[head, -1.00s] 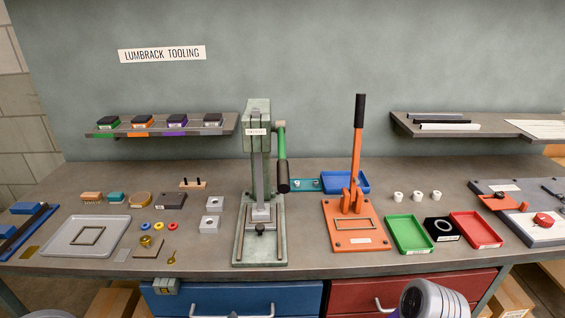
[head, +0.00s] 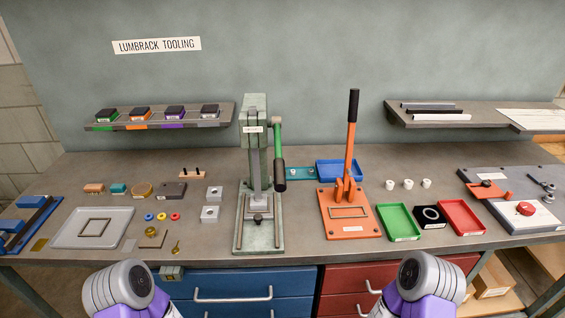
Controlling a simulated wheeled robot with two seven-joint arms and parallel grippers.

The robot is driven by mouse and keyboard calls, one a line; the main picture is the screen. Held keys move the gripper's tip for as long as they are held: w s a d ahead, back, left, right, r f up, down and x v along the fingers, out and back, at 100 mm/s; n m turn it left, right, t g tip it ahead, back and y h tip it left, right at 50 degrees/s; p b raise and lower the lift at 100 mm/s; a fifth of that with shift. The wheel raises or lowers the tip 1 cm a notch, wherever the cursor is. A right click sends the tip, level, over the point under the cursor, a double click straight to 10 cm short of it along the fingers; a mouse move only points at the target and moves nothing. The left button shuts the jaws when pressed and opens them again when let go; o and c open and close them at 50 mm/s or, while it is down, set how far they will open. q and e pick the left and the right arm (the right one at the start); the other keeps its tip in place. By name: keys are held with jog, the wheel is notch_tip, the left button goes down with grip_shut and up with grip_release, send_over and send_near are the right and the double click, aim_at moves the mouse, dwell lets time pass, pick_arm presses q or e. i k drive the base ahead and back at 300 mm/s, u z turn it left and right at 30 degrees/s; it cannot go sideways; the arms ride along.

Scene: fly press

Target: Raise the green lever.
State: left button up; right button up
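The green lever (head: 278,146) is on the right side of the pale green press (head: 254,170) at the middle of the bench. It hangs down from its pivot near the top of the press, with a dark grip (head: 280,178) at its lower end. The press ram is down near the small block on its base. Both of my arms show at the bottom edge of the head view, well short of the bench top and apart from the lever. Neither of my grippers can be seen.
An orange press with an upright black-tipped handle (head: 352,122) stands right of the green press. Green (head: 398,222) and red (head: 462,217) trays are at right. Small parts and a grey tray (head: 68,238) are at left.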

aim_at(280, 175)
jog(key=z, duration=3.2)
jog(key=k, duration=2.85)
jog(key=u, duration=1.25)
